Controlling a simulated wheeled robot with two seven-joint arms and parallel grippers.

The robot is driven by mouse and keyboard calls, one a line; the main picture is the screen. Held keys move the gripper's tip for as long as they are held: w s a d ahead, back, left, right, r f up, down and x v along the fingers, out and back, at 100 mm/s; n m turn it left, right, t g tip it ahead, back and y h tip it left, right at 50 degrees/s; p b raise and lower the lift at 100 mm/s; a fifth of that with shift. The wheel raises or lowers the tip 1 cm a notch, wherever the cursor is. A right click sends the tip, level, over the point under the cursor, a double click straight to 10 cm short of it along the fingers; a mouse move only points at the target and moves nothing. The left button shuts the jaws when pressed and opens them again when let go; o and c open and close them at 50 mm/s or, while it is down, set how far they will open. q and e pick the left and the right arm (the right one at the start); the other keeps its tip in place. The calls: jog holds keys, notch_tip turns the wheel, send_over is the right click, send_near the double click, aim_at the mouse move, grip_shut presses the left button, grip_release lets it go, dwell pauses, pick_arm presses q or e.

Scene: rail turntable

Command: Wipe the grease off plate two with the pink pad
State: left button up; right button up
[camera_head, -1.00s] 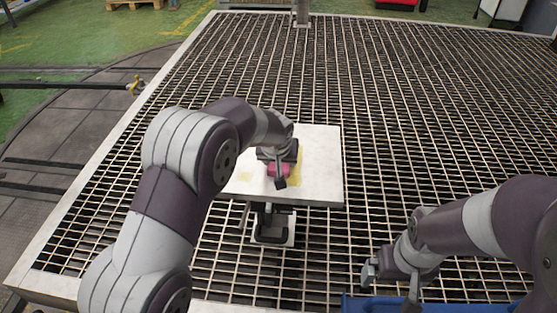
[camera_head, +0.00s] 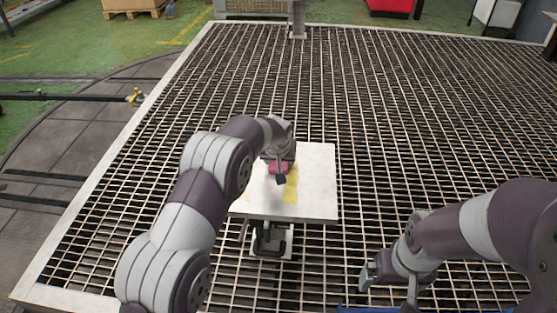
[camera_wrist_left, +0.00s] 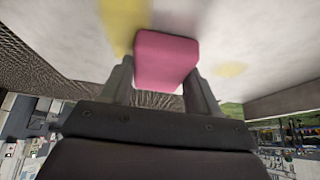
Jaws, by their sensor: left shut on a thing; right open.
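My left gripper (camera_head: 279,175) is shut on the pink pad (camera_head: 278,168), over the white plate (camera_head: 316,176). In the left wrist view the pink pad (camera_wrist_left: 164,60) sits between both fingers, with its far end at the plate's surface (camera_wrist_left: 255,40). My left arm hides the plate's left part. No number is readable on the plate. My right gripper (camera_head: 390,283) is open and empty at the lower right.
The plate stands on a support (camera_head: 270,240) above a metal grating (camera_head: 420,110). A blue container's edge (camera_head: 372,309) shows at the bottom, under my right gripper. A post (camera_head: 297,20) rises at the grating's far edge. The grating right of the plate is clear.

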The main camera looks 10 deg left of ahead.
aim_at(286, 174)
pick_arm(q)
jog(key=shift+w+p, duration=0.35)
jog(key=shift+w, duration=0.7)
jog(key=shift+d, duration=1.2)
jog(key=shift+s+f+b, duration=0.1)
jog(key=shift+s+b, duration=0.7)
jog(key=shift+s, duration=0.85)
jog(key=shift+s+f+b, duration=0.1)
jog(key=shift+s+b, duration=0.75)
jog(key=shift+s, duration=0.9)
jog(key=shift+s+b, duration=1)
jog(key=shift+s, duration=0.65)
jog(key=s+b, duration=0.3)
jog(key=s, duration=0.1)
jog(key=shift+s+f+b, duration=0.1)
jog(key=shift+b, duration=0.3)
jog(key=shift+s+b, duration=0.55)
jog(key=shift+s, duration=0.4)
jog(key=shift+s+r, duration=0.25)
jog(key=shift+s, duration=0.1)
jog(key=shift+r, duration=0.1)
